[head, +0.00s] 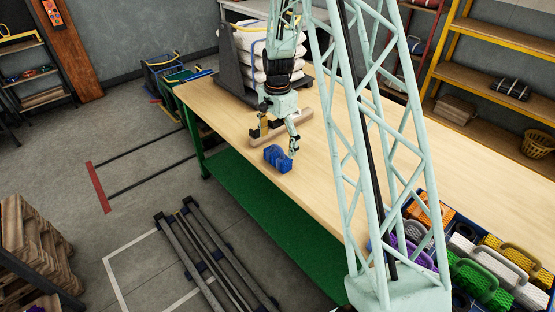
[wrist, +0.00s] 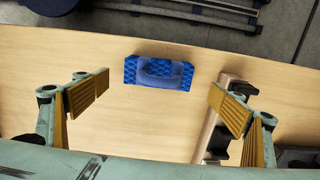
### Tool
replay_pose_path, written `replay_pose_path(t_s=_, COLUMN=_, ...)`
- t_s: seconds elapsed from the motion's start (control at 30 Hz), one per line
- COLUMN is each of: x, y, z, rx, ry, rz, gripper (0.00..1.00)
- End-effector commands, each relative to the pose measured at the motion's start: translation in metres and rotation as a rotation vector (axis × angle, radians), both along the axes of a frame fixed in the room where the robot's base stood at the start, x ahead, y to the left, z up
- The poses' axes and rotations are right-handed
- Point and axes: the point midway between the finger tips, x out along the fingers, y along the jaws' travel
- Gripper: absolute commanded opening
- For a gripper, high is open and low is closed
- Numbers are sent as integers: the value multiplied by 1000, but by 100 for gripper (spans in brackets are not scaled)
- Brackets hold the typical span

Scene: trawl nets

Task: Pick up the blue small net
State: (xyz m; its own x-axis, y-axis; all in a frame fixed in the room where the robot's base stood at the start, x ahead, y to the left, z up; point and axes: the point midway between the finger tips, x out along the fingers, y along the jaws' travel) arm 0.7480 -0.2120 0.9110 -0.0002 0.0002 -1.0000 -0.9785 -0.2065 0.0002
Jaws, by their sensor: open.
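The blue small net (head: 278,158) is a small blue bundle lying on the wooden table near its front edge in the head view. In the wrist view the blue small net (wrist: 158,73) lies on bare wood, with a woven pattern and a loop on top. My gripper (head: 274,136) is above the table close to the net. In the wrist view my gripper (wrist: 160,97) has its two yellow-padded fingers wide apart, with nothing between the pads. The net shows beyond the fingertips, between their lines, not held.
A light brown bar (head: 298,121) lies on the table (head: 230,105) beside my gripper; it also shows under the right finger in the wrist view (wrist: 207,130). White sacks (head: 252,62) stand on a rack behind. Crates of coloured nets (head: 480,270) are at the right. Bare tabletop lies left of the net.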

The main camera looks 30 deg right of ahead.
Motion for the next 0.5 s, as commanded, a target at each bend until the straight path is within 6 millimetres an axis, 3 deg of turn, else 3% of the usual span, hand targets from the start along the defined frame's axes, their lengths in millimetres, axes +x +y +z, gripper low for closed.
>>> replay_pose_path(t_s=0.23, x=-1, y=1, z=-10, rx=0, ry=0, rz=0, gripper=89)
replay_pose_path(t_s=0.5, x=-2, y=2, z=-38, rx=0, ry=0, rz=0, gripper=89)
